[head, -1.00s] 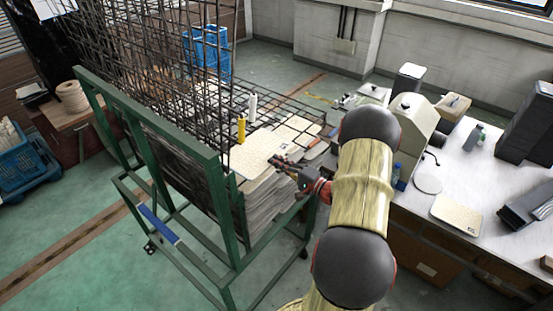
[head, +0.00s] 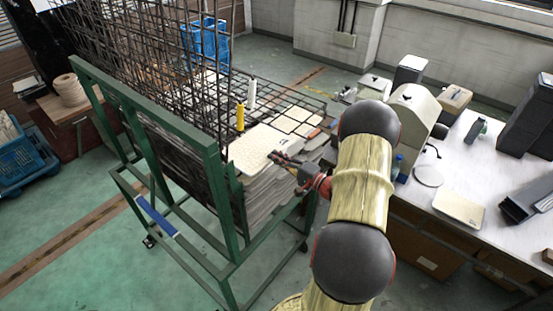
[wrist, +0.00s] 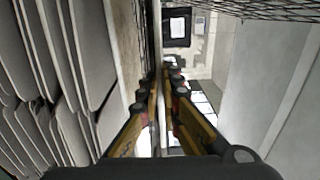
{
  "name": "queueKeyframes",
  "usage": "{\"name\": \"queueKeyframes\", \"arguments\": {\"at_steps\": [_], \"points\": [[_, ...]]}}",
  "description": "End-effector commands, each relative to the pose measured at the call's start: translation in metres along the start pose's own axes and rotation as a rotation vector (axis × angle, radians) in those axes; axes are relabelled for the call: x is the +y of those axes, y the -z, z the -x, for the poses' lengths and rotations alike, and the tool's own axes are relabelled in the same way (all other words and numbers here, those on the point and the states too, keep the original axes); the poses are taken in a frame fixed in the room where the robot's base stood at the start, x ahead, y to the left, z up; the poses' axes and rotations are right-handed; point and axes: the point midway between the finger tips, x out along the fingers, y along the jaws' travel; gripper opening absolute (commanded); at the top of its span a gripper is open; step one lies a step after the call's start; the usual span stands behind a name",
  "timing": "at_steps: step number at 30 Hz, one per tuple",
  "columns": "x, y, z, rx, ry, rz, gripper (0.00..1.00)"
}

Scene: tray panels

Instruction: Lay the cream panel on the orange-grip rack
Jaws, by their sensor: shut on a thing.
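A cream panel (head: 250,150) lies nearly flat at the top of a stack of panels in the head view. My gripper (head: 275,157) is shut on its right edge. In the wrist view my gripper (wrist: 163,105) has its fingers close together around a thin pale edge. Whether the panel is clear of the stack below is hard to tell.
A yellow cylinder (head: 240,117) and a white one (head: 252,94) stand behind the panel. The white bench (head: 445,180) at right holds another cream panel (head: 459,207).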

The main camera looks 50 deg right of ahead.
Motion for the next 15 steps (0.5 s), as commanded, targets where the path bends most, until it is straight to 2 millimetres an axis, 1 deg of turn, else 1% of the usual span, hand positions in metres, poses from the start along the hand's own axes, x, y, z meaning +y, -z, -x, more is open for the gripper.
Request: {"name": "queueKeyframes", "arguments": {"at_steps": [15], "points": [[0.0036, 0.0001, 0.0, 0.0, 0.001, 0.0, 0.0]]}}
